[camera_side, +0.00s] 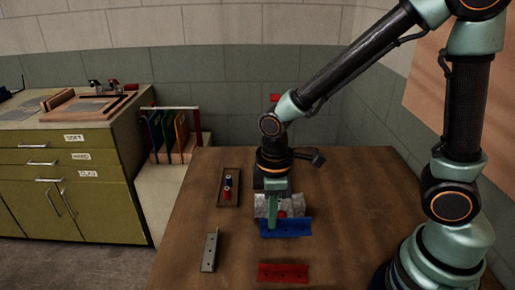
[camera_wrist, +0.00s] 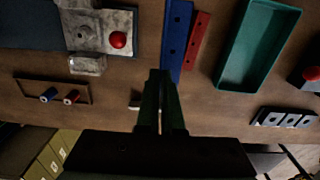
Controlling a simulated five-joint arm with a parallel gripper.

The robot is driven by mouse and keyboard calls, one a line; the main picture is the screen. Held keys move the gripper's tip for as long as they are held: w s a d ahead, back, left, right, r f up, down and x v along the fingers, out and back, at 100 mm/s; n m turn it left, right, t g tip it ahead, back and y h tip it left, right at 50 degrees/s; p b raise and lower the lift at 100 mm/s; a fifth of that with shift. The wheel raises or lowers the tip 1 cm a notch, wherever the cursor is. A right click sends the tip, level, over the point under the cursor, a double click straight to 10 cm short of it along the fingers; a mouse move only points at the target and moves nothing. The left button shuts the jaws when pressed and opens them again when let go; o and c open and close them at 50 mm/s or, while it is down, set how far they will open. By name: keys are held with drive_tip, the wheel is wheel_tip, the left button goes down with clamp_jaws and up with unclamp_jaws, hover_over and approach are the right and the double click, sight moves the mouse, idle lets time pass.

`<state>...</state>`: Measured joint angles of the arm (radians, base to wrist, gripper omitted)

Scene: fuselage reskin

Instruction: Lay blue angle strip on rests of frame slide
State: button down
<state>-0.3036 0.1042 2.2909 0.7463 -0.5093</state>
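The blue angle strip (camera_side: 290,229) lies across the table in front of a pale grey block-like fixture (camera_side: 262,207), which I take for the frame slide. In the wrist view the fixture (camera_wrist: 88,32) is at upper left, with a red knob (camera_wrist: 118,40). The blue strip (camera_wrist: 178,32) runs down from the top edge there, its near end beside my fingertips. My gripper (camera_wrist: 159,74) has its fingers close together. In the side view my gripper (camera_side: 273,226) overlaps the strip's left part. Whether the strip is between the fingers, or raised, I cannot tell.
A red strip (camera_side: 283,272) lies at the front, a grey strip (camera_side: 210,252) at front left. A shallow tray (camera_side: 222,200) with small cylinders is at left. The wrist view shows a green tray (camera_wrist: 232,78) and a holed block (camera_wrist: 284,118) at right.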

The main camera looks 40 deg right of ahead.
wheel_tip(320, 180, up, 9)
drive_tip(key=w+d+f, duration=0.6)
drive_tip(key=w+d, duration=0.4)
drive_tip(key=shift+f, duration=0.1)
drive_tip(key=shift+f, duration=2.8)
drive_tip(key=shift+f, duration=0.7)
drive_tip(key=c, duration=1)
unclamp_jaws()
